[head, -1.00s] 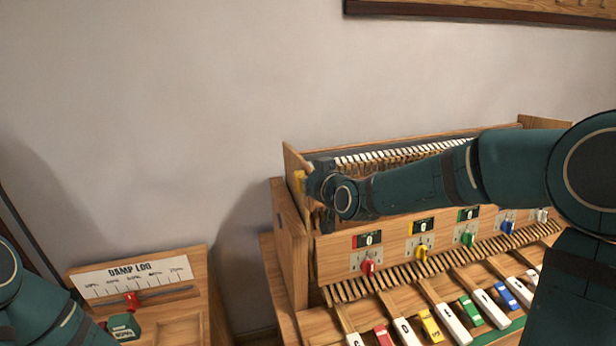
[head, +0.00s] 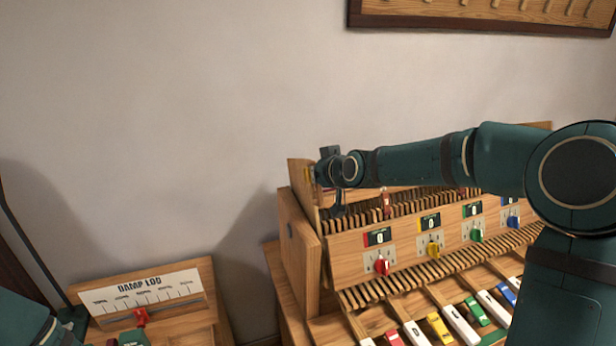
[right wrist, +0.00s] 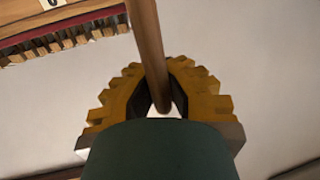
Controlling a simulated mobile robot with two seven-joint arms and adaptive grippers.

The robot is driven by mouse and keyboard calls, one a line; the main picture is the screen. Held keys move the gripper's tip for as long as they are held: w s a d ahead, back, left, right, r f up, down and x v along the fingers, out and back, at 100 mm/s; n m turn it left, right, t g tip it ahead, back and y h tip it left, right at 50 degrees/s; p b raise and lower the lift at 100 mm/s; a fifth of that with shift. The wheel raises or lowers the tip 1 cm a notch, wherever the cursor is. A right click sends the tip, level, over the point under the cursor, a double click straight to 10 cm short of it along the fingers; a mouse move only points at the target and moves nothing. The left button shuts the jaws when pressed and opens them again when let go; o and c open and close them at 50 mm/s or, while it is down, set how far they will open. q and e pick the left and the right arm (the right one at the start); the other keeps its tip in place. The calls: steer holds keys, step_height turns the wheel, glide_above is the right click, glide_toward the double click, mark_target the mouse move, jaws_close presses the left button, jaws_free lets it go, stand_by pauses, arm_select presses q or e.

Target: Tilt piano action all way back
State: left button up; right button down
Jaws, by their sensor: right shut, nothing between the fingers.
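The piano action stands in the wooden piano case (head: 300,262). Its left end board (head: 301,178) rises above the case and leans back toward the wall. A row of brown wooden pieces (head: 410,206) shows below my right arm, which hides much of the action's top. My right gripper (head: 328,178) is at the action's upper left end, beside the end board. In the right wrist view its yellow-brown toothed fingers (right wrist: 160,105) are shut, with a narrow wooden edge (right wrist: 148,45) running across them. Contact there is unclear.
The front panel carries coloured knobs, such as a red one (head: 382,265), above coloured and white keys (head: 460,325). A wooden peg board (head: 480,14) hangs on the wall. Wall space left of the piano is clear.

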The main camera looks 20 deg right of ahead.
steer(key=shift+w+d+r, duration=0.1)
steer(key=shift+d+r, duration=0.05)
steer(key=shift+r, duration=0.35)
steer(key=c, duration=1)
jaws_free()
steer(key=shift+o, duration=0.2)
steer(key=shift+s, duration=0.3)
steer(key=shift+w+f, duration=0.15)
steer(key=shift+f, duration=0.1)
steer(key=v, duration=0.7)
steer(key=shift+s+r, duration=0.15)
steer(key=shift+s, duration=0.1)
